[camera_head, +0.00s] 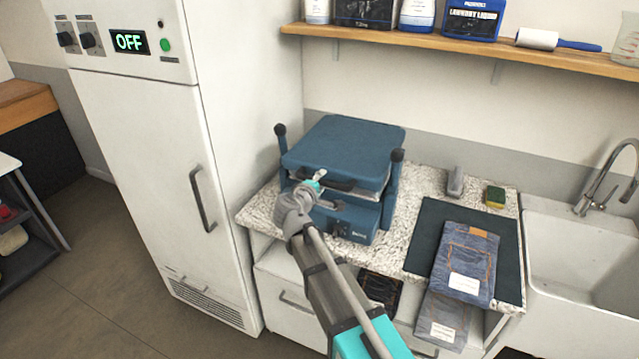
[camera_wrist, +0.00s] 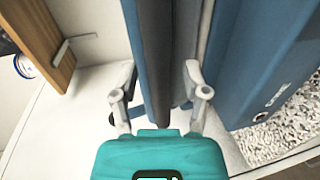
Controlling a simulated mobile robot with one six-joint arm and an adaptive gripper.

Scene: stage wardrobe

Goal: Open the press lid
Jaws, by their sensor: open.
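The blue press stands on the speckled counter. Its lid (camera_head: 345,148) is down over the base (camera_head: 352,224), with a pale layer showing between them. A dark handle (camera_head: 343,185) runs along the lid's front edge; in the wrist view the dark handle bar (camera_wrist: 156,60) runs between my fingers. My gripper (camera_head: 316,182) is at the front of the lid, around the handle. In the wrist view my gripper (camera_wrist: 160,90) is open, one finger on each side of the bar. I cannot tell whether either finger touches it.
A tall white cabinet (camera_head: 150,150) with an OFF display stands close to the left. To the right are a dark mat (camera_head: 425,240), folded jeans (camera_head: 465,255), a sponge (camera_head: 494,196) and a sink (camera_head: 570,250). A wooden shelf (camera_head: 450,45) with bottles hangs above.

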